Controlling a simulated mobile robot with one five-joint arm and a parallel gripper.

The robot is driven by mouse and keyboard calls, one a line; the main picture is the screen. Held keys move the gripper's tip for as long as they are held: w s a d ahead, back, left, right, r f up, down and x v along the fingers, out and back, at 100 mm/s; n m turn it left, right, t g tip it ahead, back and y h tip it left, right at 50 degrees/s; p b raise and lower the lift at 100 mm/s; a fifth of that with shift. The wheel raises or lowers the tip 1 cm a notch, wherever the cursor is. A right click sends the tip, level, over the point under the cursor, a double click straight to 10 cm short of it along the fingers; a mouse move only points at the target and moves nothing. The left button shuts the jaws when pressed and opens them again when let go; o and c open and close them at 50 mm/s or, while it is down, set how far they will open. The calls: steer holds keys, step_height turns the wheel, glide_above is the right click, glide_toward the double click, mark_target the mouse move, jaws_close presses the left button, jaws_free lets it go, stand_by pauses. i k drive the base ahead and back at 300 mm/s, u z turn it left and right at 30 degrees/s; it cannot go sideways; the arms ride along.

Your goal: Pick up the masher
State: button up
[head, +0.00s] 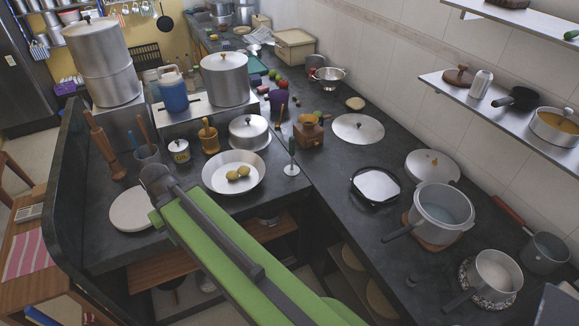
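A tall turned wooden tool (103,145) stands on the dark counter at the left, near the partition. It looks like the masher, with a thick round foot at the bottom and a slim shaft above. It is upright with a slight tilt, and nothing holds it. My green arm reaches in from the bottom of the head view, and its dark end joint lies right of and below the masher, apart from it in the picture. I see no gripper fingers.
Close right of the masher is a utensil holder (147,156). A pale round board (131,209) lies in front. Large pots (103,62) stand behind on a steel stand. A white plate (233,172) with small yellowish items and a wine glass (291,158) are farther right.

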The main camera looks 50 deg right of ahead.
mark_target(291, 170)
steer(key=z, duration=0.1)
steer(key=i, duration=0.9)
steer(key=u, duration=0.05)
